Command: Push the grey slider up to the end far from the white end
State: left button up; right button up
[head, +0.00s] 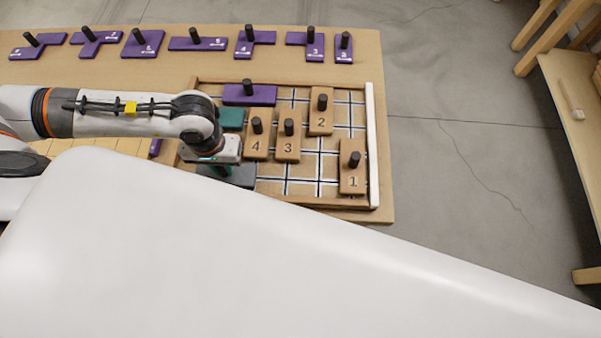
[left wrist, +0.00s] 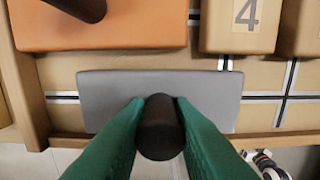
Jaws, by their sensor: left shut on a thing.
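The grey slider (head: 240,176) lies along the near side of the wooden tray, in its left part and far from the white end (head: 373,145). In the left wrist view the slider (left wrist: 110,98) is a flat grey plate, with a small gap between its left edge and the tray's left wall (left wrist: 24,95). My left gripper (head: 220,168) is over it, with green fingers shut on its black knob (left wrist: 160,128). The arm hides part of the slider in the head view. My right gripper is not in view.
An orange block (left wrist: 100,32) lies just beyond the slider. Wooden blocks 4 (head: 256,146), 3 (head: 287,150), 2 (head: 320,122) and 1 (head: 353,182) and a purple block (head: 240,97) are in the tray. Several purple pieces line the bench's far side.

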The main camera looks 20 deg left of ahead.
pick_arm(q)
jog(key=shift+s+a+b, duration=0.2)
jog(key=shift+s+a, duration=0.05)
jog(key=shift+a, duration=0.55)
jog(key=shift+s+a+b, duration=0.15)
jog(key=shift+s+a, duration=0.1)
jog(key=shift+a, duration=0.5)
jog(key=shift+s+a+b, duration=0.2)
jog(key=shift+s+a, duration=0.05)
jog(key=shift+a, duration=0.55)
jog(key=o, duration=0.8)
jog(key=shift+c, duration=0.2)
notch_tip(320, 180, up, 8)
jog(key=p, duration=0.4)
jog(key=shift+f+p, duration=0.25)
jog(key=shift+p, duration=0.1)
